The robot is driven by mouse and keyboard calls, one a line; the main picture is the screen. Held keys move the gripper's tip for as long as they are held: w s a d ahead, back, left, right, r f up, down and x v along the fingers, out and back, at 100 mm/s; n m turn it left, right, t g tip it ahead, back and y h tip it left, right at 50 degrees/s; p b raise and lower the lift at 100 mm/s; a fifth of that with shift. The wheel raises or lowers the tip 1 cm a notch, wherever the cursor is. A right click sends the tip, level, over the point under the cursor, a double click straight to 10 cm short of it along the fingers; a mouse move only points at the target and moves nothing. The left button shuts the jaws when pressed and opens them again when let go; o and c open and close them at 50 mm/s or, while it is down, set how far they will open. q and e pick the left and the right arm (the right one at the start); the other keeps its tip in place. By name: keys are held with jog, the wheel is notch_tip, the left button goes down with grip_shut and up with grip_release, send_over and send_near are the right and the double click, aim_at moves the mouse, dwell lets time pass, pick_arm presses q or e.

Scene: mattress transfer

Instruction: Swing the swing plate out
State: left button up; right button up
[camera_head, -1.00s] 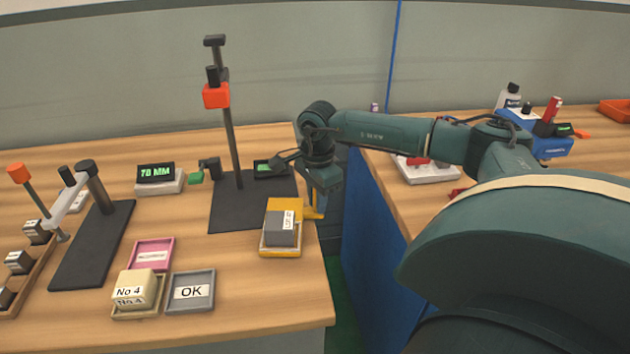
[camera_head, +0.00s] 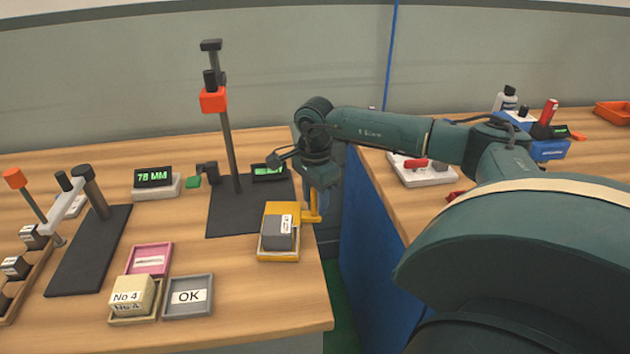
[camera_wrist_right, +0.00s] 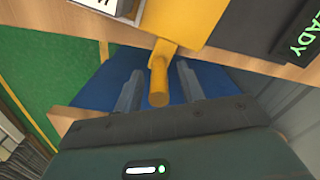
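My right gripper (camera_head: 320,203) is at the handle. In the right wrist view, the handle's round yellow peg (camera_wrist_right: 158,80) stands between the open fingers of my right gripper (camera_wrist_right: 157,88), with a gap on both sides. The plate also shows in that view (camera_wrist_right: 183,20). My left gripper is not in view.
A black stand (camera_head: 229,150) with an orange head rises behind the plate. A display (camera_head: 154,177), a pink tray (camera_head: 149,258), a grey OK tray (camera_head: 188,296) and a No 4 block (camera_head: 133,295) stand to the left. A blue-sided table (camera_head: 375,240) stands right, across a gap.

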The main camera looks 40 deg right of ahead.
notch_tip(320, 180, up, 12)
jog(key=shift+f, duration=0.1)
dwell(0.7)
